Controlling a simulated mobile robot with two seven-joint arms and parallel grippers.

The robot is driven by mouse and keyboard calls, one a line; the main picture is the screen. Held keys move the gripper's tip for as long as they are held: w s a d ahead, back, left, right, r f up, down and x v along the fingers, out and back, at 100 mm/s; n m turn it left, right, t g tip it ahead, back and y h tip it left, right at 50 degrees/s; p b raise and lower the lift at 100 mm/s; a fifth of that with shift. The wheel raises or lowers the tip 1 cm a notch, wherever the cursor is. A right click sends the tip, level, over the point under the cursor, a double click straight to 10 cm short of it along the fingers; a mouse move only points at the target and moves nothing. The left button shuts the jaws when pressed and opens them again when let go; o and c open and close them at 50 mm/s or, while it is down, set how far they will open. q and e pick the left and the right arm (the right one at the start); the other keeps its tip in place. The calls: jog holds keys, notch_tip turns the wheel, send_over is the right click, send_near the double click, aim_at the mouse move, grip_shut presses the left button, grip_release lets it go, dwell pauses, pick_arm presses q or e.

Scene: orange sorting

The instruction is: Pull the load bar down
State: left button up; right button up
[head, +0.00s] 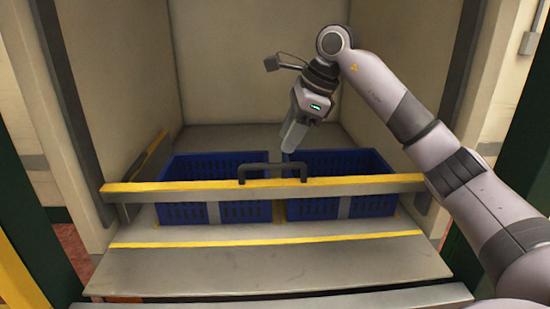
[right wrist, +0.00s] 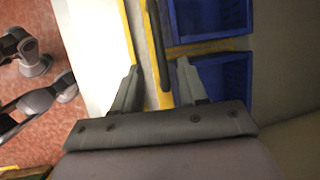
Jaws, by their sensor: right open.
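The load bar (head: 350,185) is a grey bar with a yellow top edge, lying level across the front of the bay. A dark handle (head: 272,166) rises from its middle. My right gripper (head: 293,136) is open and points down, above the handle and a little right of its middle. In the right wrist view the dark handle (right wrist: 155,40) shows between the spread fingertips of my right gripper (right wrist: 158,66). Contact cannot be told. The left gripper is not in view.
Two blue crates, left (head: 210,165) and right (head: 345,160), stand on the bay floor behind the bar. The bay has side walls and a back wall close around. A grey ledge (head: 270,268) with a yellow stripe lies clear in front of the bar.

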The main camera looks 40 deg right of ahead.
aim_at(277, 166)
jog(key=b+x, duration=0.1)
jog(key=x, duration=0.5)
jog(key=shift+w+a+f, duration=0.1)
jog(key=shift+f, duration=0.25)
grip_shut()
